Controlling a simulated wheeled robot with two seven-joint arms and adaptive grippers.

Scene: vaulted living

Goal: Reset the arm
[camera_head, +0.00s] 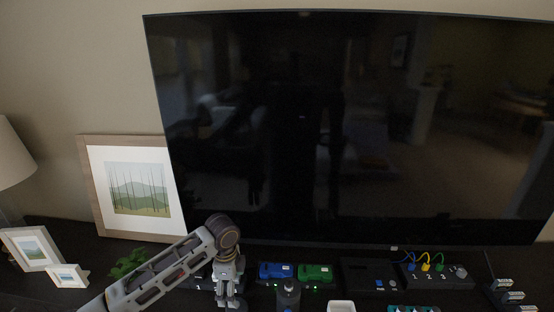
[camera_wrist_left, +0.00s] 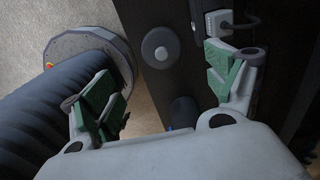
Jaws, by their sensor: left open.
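My left arm comes in from the lower left in the head view, and its gripper (camera_head: 230,298) points down over the dark console top. In the left wrist view the left gripper (camera_wrist_left: 168,85) has its two green-padded fingers spread wide apart, with nothing held between them. Beyond the fingers is a dark panel with a round grey knob (camera_wrist_left: 158,47). A grey plug with a cable (camera_wrist_left: 217,22) shows behind the right finger. My right gripper does not show.
A large dark television (camera_head: 350,130) stands behind the console (camera_head: 345,258). Blue (camera_head: 276,270) and green (camera_head: 315,272) devices lie right of my gripper. A box with coloured cables (camera_head: 437,278) is farther right. Picture frames (camera_head: 93,180) and a lamp (camera_head: 12,155) stand left.

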